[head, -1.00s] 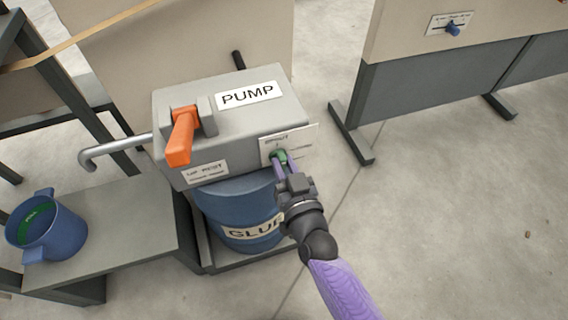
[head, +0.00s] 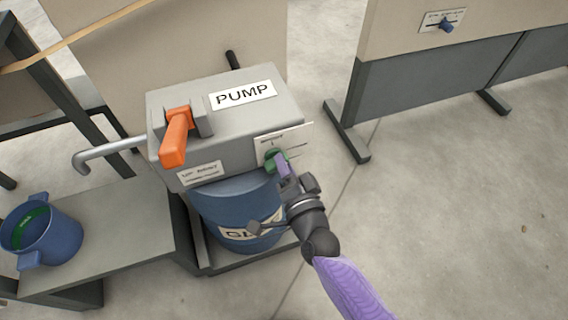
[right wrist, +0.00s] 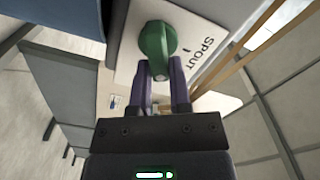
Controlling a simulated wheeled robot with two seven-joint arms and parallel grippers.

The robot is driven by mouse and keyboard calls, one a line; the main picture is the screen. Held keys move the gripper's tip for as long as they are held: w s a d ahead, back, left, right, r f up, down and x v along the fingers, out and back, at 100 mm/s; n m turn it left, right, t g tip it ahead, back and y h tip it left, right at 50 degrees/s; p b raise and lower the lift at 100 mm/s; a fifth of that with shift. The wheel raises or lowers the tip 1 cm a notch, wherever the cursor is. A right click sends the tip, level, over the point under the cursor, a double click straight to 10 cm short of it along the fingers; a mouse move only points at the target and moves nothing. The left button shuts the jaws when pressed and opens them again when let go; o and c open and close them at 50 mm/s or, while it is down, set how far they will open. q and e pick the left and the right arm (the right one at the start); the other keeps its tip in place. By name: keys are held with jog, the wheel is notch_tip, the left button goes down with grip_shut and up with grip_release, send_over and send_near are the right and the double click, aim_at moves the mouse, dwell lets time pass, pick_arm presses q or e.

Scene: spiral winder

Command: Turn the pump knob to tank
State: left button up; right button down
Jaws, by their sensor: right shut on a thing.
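The grey pump box (head: 225,120) carries a PUMP label and stands over a blue glue drum (head: 235,205). On its right front face is a white plate (head: 297,140) with a green knob (head: 273,158). The right wrist view shows the green knob (right wrist: 157,45) close up, with the word SPOUT on the plate beside it. My right gripper (head: 280,163) is at the knob, its purple fingers (right wrist: 160,85) on either side of the knob's handle and shut on it. The other plate lettering is too small to read. My left gripper is not in view.
An orange lever (head: 175,138) sits on top of the pump box. A bent grey pipe (head: 105,149) sticks out left above a low bench (head: 135,225) with a blue pot (head: 50,235). A panel with a blue knob (head: 446,26) stands at the back right. The floor at right is clear.

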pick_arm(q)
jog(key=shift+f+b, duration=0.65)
pick_arm(e)
jog(key=shift+f+m, duration=0.2)
jog(key=shift+m, duration=1.35)
jog(key=shift+f+m, duration=0.2)
jog(key=shift+m, duration=1.35)
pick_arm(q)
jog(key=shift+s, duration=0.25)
pick_arm(e)
jog(key=c, duration=0.6)
grip_release()
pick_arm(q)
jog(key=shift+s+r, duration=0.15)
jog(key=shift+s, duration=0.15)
pick_arm(e)
jog(key=shift+o, duration=0.2)
jog(key=shift+r, duration=0.1)
